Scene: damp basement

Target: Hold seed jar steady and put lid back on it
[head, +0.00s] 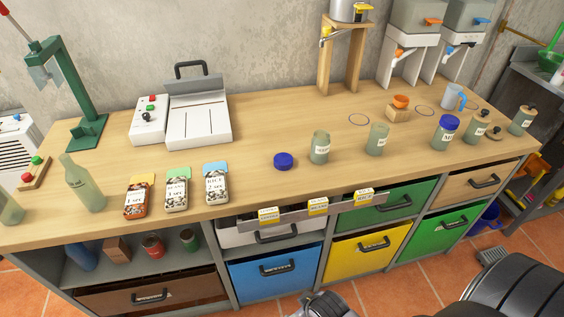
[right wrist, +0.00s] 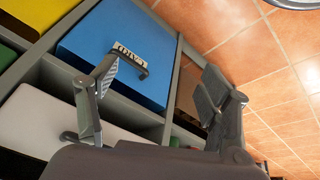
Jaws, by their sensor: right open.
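Several greenish glass jars with white labels stand on the wooden counter; the label text is too small to read, so I cannot tell which is the seed jar. One lidless jar (head: 320,148) stands upright beside a loose blue lid (head: 284,160), which lies on the counter to its left, apart from it. A second jar (head: 377,139) also shows no lid. A third jar (head: 446,131) wears a blue lid. My right gripper is open and empty in the right wrist view (right wrist: 155,95), low in front of the drawers. My left gripper is out of view.
Three labelled tins (head: 139,200) stand at the front left, near a green bottle (head: 82,186). A white device (head: 198,120) sits behind them. Jars with wooden or dark lids (head: 521,120) stand at right. Below are drawers, including a blue one (head: 275,272).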

